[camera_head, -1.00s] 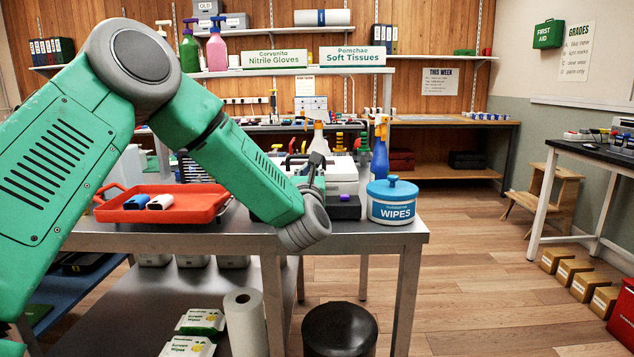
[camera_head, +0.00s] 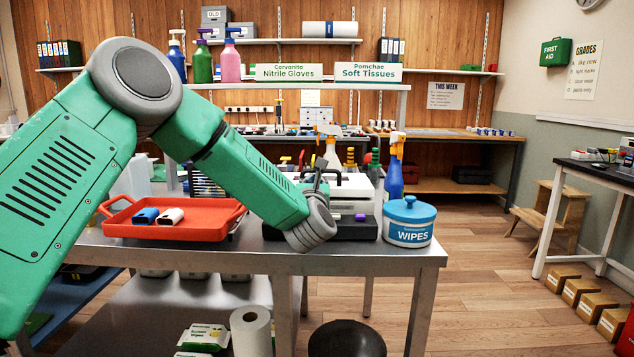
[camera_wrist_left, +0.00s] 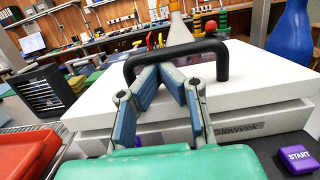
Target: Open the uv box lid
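The UV box (camera_head: 348,186) is white with a black handle and stands on the steel table, partly hidden behind my left arm. In the left wrist view, its white lid (camera_wrist_left: 262,80) lies down on the body marked "Glowvek" (camera_wrist_left: 240,130). The black arched handle (camera_wrist_left: 222,62) rises from the lid. My left gripper (camera_wrist_left: 160,68) has its blue-padded fingertips together at the handle, just below the bar in the picture. I see nothing between the tips; whether they touch the bar I cannot tell. A purple START button (camera_wrist_left: 296,157) is at the front right. My right gripper is out of view.
A red tray (camera_head: 218,233) with two phones (camera_head: 158,215) is left of the box. A blue-lidded wipes tub (camera_head: 408,222) stands at the table's right corner, with a blue spray bottle (camera_head: 394,180) behind it.

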